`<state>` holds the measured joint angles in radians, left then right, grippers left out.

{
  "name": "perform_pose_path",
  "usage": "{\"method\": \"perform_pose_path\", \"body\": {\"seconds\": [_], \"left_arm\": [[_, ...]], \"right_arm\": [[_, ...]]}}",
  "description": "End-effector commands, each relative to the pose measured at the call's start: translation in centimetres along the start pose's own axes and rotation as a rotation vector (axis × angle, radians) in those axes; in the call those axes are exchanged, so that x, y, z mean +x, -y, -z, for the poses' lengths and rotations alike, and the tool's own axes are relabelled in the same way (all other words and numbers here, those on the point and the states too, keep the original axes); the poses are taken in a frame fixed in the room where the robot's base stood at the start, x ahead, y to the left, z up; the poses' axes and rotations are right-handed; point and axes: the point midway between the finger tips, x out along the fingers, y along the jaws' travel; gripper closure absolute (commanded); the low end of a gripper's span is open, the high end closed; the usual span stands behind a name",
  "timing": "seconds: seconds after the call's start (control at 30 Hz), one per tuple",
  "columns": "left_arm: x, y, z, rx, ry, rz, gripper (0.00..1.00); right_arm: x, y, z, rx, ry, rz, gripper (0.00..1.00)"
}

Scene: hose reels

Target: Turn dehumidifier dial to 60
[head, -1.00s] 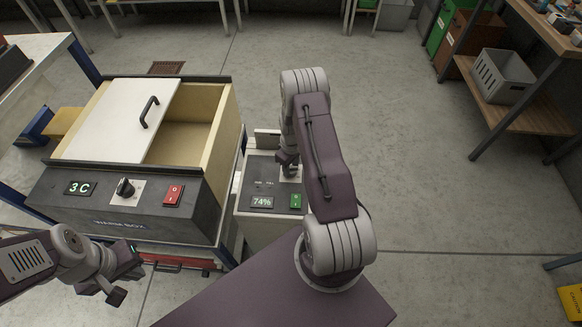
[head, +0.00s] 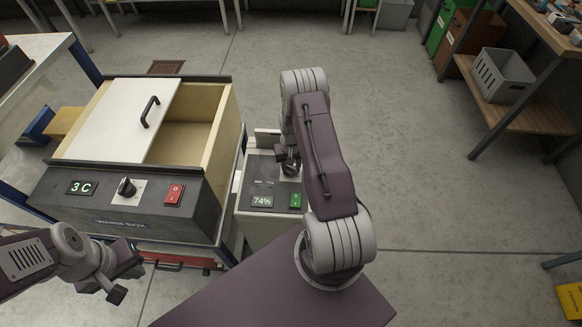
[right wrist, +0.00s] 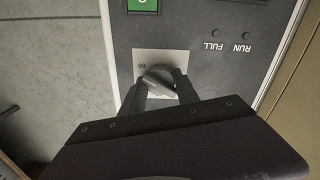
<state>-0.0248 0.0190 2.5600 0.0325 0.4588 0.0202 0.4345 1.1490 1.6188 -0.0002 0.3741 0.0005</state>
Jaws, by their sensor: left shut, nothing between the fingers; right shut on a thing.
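The dehumidifier (head: 258,217) is a pale cabinet with a dark top panel, right of the warm box. Its display (head: 262,201) reads 74%, beside a green switch (head: 295,201). In the right wrist view the grey dial (right wrist: 158,78) sits on a light plate, with a "60" mark beside it. My right gripper (right wrist: 160,86) is shut on the dial, a finger on each side. The dial's pointer and other marks are partly hidden by the fingers. My left gripper (head: 126,278) is shut and empty, in front of the warm box.
The warm box (head: 130,205) has a 3 C display, a black knob and a red switch, with its white lid (head: 112,120) partly open. A grey crate (head: 500,77) stands on a shelf at the right. The floor right of my right arm is clear.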

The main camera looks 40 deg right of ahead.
Motion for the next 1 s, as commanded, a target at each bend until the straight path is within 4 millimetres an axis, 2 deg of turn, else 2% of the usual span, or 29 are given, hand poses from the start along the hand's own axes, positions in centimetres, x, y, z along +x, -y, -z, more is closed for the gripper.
{"method": "perform_pose_path", "body": {"seconds": [0.5,0.53,0.6,0.9,1.0], "left_arm": [[0.0,0.0,0.0,0.0,0.0,0.0,1.0],[0.0,0.0,0.0,0.0,0.0,0.0,1.0],[0.0,0.0,0.0,0.0,0.0,0.0,1.0],[-0.1,0.0,0.0,0.0,0.0,0.0,1.0],[-0.3,0.0,0.0,0.0,0.0,0.0,1.0]], "right_arm": [[-0.1,0.0,0.1,0.023,-0.003,0.001,1.0],[-0.1,0.0,0.1,0.023,-0.003,0.001,0.6],[-0.1,0.0,0.1,0.022,-0.003,0.0,0.41],[-0.1,0.0,0.0,0.019,-0.001,0.0,0.41],[-1.2,0.0,0.1,0.019,-0.002,0.0,0.41]]}}
